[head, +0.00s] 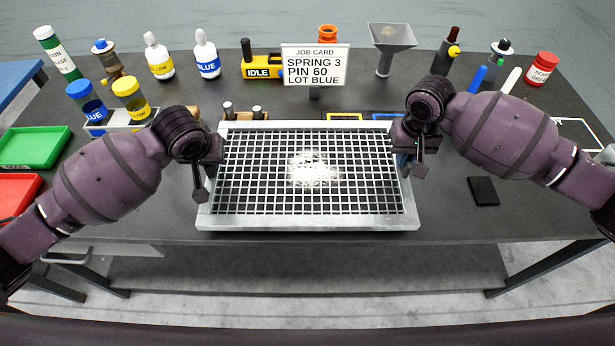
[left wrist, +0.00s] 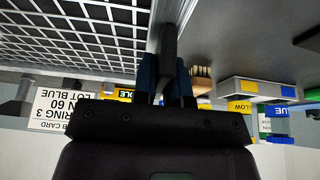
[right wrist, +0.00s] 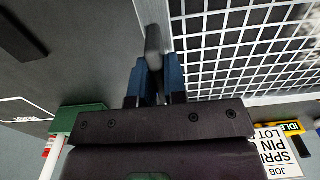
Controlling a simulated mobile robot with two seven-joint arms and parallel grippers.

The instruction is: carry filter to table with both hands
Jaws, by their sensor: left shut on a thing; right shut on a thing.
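The filter (head: 308,222) is a flat pale metal frame with a white grid and a patch of white fluff at its middle. In the head view it appears level over the front middle of the dark table; I cannot tell whether it touches the top. My left gripper (head: 207,165) is shut on its left side; in the left wrist view the fingers (left wrist: 167,80) close on the frame edge beside the grid. My right gripper (head: 407,160) is shut on its right side; in the right wrist view the fingers (right wrist: 155,80) clasp the frame edge.
The table (head: 455,215) has a job card (head: 315,66) behind the filter, with bottles and a funnel (head: 390,42) along the back. Green (head: 35,147) and red (head: 18,192) trays sit at left. A dark pad (head: 483,190) lies right of the filter.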

